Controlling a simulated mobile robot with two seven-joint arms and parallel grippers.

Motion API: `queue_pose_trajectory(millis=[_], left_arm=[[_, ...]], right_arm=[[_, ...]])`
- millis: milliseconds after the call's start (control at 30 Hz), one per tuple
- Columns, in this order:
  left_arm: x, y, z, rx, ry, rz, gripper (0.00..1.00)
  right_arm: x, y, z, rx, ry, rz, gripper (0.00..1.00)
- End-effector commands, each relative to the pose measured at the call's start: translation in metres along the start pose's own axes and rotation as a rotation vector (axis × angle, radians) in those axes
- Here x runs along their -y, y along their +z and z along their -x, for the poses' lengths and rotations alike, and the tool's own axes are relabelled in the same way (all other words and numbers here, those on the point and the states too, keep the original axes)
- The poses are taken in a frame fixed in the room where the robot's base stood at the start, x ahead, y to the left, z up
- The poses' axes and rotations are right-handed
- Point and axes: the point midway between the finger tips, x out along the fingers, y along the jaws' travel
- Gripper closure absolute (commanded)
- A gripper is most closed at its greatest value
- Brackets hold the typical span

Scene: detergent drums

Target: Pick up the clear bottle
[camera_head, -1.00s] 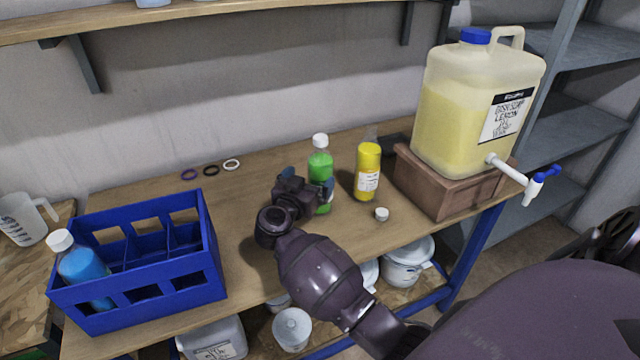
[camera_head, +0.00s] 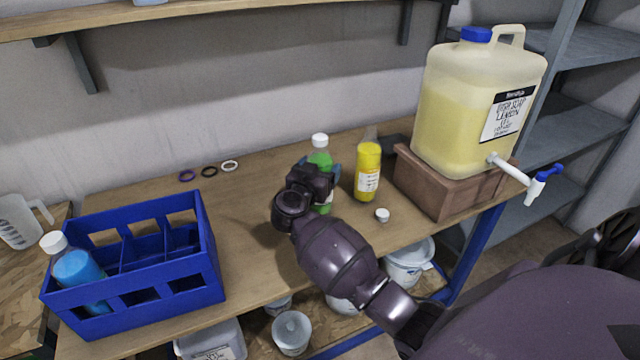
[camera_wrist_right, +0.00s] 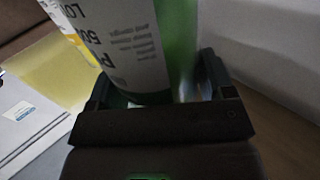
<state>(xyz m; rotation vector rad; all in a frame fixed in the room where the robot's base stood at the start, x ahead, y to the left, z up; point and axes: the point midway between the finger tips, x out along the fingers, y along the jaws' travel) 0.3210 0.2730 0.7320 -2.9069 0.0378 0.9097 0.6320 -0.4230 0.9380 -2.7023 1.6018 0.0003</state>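The clear bottle with green liquid and a white cap (camera_head: 320,141) stands upright on the wooden bench, its lower part mostly hidden by my right gripper in the head view. My right gripper (camera_head: 320,172) is at this bottle. In the right wrist view the fingers (camera_wrist_right: 158,88) stand wide apart on either side of the green bottle (camera_wrist_right: 178,45) and its white label, with a small gap at the right finger. I see no firm grip. My left gripper is not in view.
A yellow bottle (camera_head: 368,170) stands close right of the green one, with a loose white cap (camera_head: 382,215) in front. A large yellow jug (camera_head: 455,110) sits on a brown block (camera_head: 420,188). A blue crate (camera_head: 185,292) holding a blue bottle (camera_head: 78,272) is at left. Three rings lie behind.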

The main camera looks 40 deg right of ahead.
Motion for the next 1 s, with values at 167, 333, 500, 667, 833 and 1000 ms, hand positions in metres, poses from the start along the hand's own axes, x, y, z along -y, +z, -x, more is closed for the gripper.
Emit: queue_pose_trajectory(millis=[167, 333, 500, 667, 833, 1000], left_arm=[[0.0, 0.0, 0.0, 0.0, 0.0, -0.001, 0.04], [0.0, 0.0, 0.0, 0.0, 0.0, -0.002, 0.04], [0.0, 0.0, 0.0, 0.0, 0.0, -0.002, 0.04], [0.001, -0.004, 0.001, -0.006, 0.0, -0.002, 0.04], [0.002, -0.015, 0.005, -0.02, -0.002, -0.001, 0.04], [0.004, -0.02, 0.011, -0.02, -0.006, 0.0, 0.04]], right_arm=[[0.0, 0.0, 0.0, 0.0, 0.0, 0.0, 0.53], [0.0, -0.001, 0.0, -0.002, 0.0, -0.001, 0.73], [0.0, -0.001, 0.0, -0.002, 0.0, -0.002, 0.73], [0.0, -0.01, 0.0, -0.003, 0.0, -0.004, 0.73], [0.0, -0.038, 0.0, -0.006, 0.0, -0.01, 0.73], [0.001, -0.08, 0.0, -0.006, 0.0, -0.013, 0.73]])
